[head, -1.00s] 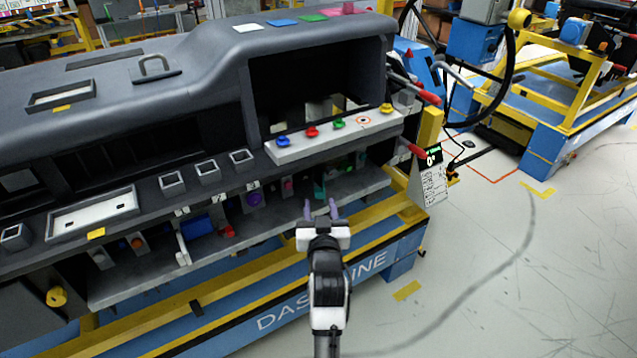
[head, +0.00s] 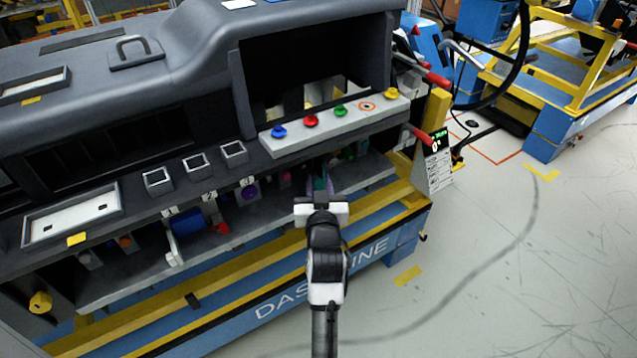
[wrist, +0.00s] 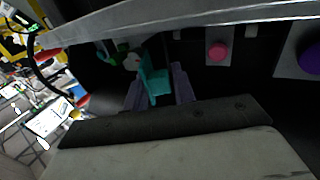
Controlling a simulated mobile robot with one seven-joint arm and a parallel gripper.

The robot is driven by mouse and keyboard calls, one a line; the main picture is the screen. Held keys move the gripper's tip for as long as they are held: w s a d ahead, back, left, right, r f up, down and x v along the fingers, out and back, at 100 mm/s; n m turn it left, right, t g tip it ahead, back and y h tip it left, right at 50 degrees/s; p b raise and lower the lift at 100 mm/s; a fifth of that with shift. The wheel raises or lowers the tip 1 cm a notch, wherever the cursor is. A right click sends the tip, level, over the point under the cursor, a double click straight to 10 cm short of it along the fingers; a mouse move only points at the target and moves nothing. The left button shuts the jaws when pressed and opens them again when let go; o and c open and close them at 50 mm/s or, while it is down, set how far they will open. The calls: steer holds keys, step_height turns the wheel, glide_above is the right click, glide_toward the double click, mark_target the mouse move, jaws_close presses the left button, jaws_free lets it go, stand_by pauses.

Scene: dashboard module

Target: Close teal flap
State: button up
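The teal flap (wrist: 155,82) shows in the wrist view as an upright teal plate standing out from the dark recess below the dashboard. My gripper (wrist: 160,92) has its two purple-grey fingers apart, one on each side of the flap. Whether either finger touches it is hard to tell. In the head view my gripper (head: 320,187) reaches under the button panel, and only a small teal patch shows between the fingers. The flap's hinge is hidden.
A pink knob (wrist: 218,52) and a purple knob (wrist: 312,60) lie to the right in the wrist view. A grey shelf edge (wrist: 200,20) crosses above. The white button panel (head: 335,123) overhangs my gripper in the head view. A yellow rail (head: 230,268) runs below.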

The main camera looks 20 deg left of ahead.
jaws_close()
